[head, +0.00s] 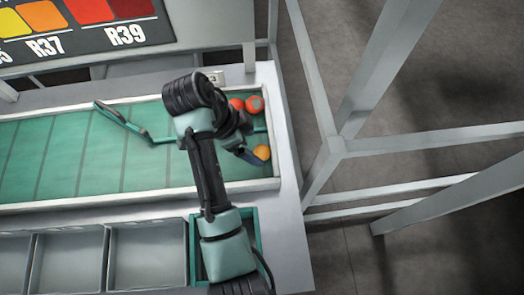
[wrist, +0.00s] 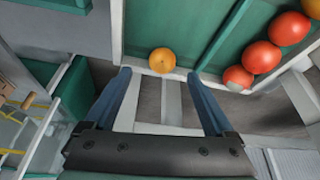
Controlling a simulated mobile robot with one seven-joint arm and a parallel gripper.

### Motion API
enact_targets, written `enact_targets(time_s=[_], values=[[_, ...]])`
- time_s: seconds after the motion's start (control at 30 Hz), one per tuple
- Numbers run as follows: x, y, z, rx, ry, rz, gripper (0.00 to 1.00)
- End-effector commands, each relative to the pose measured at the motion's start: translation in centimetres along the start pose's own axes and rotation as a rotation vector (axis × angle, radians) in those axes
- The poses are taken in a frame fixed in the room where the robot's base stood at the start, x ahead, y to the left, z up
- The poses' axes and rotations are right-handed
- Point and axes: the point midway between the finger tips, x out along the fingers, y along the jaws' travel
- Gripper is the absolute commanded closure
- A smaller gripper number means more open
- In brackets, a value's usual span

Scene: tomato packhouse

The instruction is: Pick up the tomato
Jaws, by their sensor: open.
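An orange-yellow tomato (head: 261,152) lies near the right end of the green sorting belt, by the end wall. In the wrist view the orange-yellow tomato (wrist: 162,60) shows just beyond the fingertips, centred between them. My gripper (wrist: 160,74) is open, with its two blue fingers apart and nothing between them. In the head view my gripper (head: 246,154) is close beside this tomato, on its left; its far finger is partly hidden. Red tomatoes (head: 254,103) lie farther back on the belt; several red tomatoes (wrist: 261,57) show at the right in the wrist view.
A green divider bar (wrist: 228,32) stands between the orange-yellow tomato and the red ones. The belt (head: 60,155) has a pale raised rim. Grey bins (head: 75,262) line the front, and a teal-edged crate (head: 251,222) is beneath my arm. A metal frame (head: 335,150) stands at the right.

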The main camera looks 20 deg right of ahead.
Motion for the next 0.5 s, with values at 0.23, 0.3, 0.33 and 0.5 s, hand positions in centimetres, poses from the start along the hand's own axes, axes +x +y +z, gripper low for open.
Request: enact_targets(time_s=[0.23, 0.3, 0.33, 0.5], values=[[2.0, -0.1, 0.1, 0.0, 0.0, 0.003, 0.11], [3.1, -0.2, 0.2, -0.001, 0.0, 0.003, 0.11], [3.5, -0.2, 0.3, 0.0, -0.001, 0.003, 0.11], [5.4, -0.3, 0.3, 0.001, -0.001, 0.0, 0.11]])
